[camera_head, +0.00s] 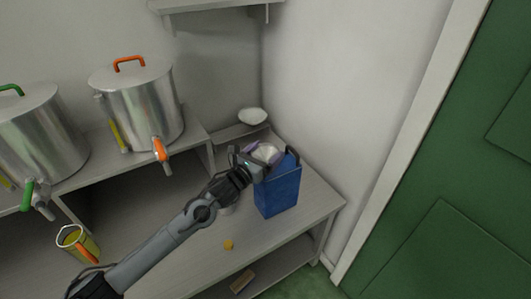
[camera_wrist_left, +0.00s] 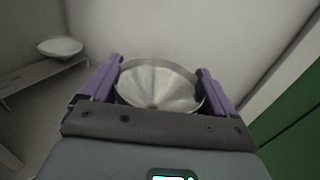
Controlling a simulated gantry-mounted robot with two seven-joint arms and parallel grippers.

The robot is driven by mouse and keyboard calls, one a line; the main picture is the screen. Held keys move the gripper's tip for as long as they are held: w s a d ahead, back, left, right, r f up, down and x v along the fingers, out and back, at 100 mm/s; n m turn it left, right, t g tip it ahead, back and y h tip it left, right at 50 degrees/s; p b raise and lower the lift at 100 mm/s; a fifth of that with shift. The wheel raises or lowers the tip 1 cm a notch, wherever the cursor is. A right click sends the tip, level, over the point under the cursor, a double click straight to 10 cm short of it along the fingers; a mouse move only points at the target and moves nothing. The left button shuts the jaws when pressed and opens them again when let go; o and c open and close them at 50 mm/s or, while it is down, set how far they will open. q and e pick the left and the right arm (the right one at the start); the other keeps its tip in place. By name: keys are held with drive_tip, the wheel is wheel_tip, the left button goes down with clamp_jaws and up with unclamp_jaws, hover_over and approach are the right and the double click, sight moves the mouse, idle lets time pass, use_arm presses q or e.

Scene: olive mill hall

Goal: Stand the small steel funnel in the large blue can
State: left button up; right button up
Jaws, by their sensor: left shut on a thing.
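The small steel funnel (camera_wrist_left: 156,82) sits between the two purple fingers of my left gripper (camera_wrist_left: 158,88) in the left wrist view. In the head view my left gripper (camera_head: 266,158) is shut on the funnel (camera_head: 265,152) at the top of the large blue can (camera_head: 279,192). The can stands upright on the bench near the wall. The gripper hides part of the can's top, and I cannot tell whether the funnel's spout is inside the can's opening. My right gripper is not in view.
A pale bowl-like piece (camera_head: 252,116) rests on a ledge behind the can; it also shows in the left wrist view (camera_wrist_left: 60,47). Two steel drums with taps (camera_head: 138,105) stand on a raised shelf at left.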

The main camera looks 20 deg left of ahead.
use_arm(q)
drive_tip(key=shift+f, duration=0.2)
drive_tip(key=o, duration=1)
drive_tip(key=shift+c, duration=0.2)
drive_tip(key=shift+s+a, duration=0.15)
drive_tip(key=shift+s, duration=0.4)
drive_tip(key=p+v, duration=0.2)
drive_tip(key=v, duration=0.7)
drive_tip(key=shift+s, duration=0.35)
drive_tip(key=shift+s+r, duration=0.1)
